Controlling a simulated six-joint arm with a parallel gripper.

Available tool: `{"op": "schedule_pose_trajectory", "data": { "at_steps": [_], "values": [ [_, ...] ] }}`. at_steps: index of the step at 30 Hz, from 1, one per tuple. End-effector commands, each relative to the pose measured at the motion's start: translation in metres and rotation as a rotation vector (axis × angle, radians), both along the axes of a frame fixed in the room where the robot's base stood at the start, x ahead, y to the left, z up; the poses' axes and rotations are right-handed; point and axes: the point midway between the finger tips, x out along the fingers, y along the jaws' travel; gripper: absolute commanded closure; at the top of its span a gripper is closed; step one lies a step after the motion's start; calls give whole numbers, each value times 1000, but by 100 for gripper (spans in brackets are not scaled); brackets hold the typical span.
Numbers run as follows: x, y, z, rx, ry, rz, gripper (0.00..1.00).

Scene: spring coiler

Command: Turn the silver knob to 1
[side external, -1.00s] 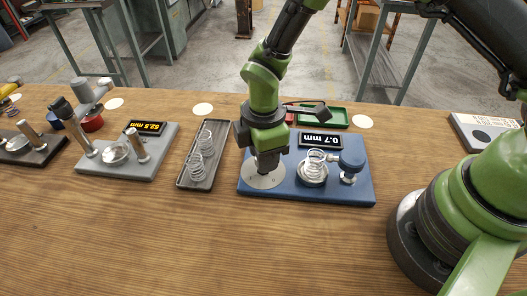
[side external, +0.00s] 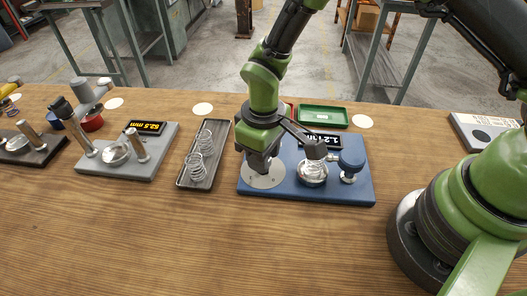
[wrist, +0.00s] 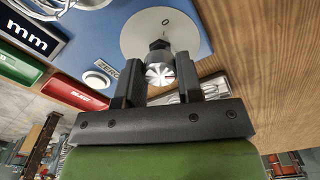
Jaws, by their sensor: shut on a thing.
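The silver knob (wrist: 160,72) sits at the centre of a round pale dial plate (wrist: 135,40) on the blue base (side external: 338,196). My gripper (wrist: 158,82) is shut on the knob, with one dark finger on each side of it in the wrist view. In the side view, my gripper (side external: 262,172) points down over the dial plate and hides the knob. A "0" mark shows on the plate in the wrist view; I cannot make out the "1" mark or a pointer.
A display (side external: 320,141), partly covered by my wrist part, seems to read 1.2. A coil spring stands on the blue base beside a blue knob (side external: 351,160). A grey tray of springs (side external: 184,182) lies left; green (side external: 323,116) and red bins are behind.

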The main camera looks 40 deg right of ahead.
Motion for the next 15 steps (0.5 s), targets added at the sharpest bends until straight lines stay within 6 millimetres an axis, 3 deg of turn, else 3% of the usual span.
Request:
{"op": "schedule_pose_trajectory", "data": {
  "at_steps": [15],
  "values": [
    [0, 0, 0, -1, 2, -181, 90]
  ]
}}
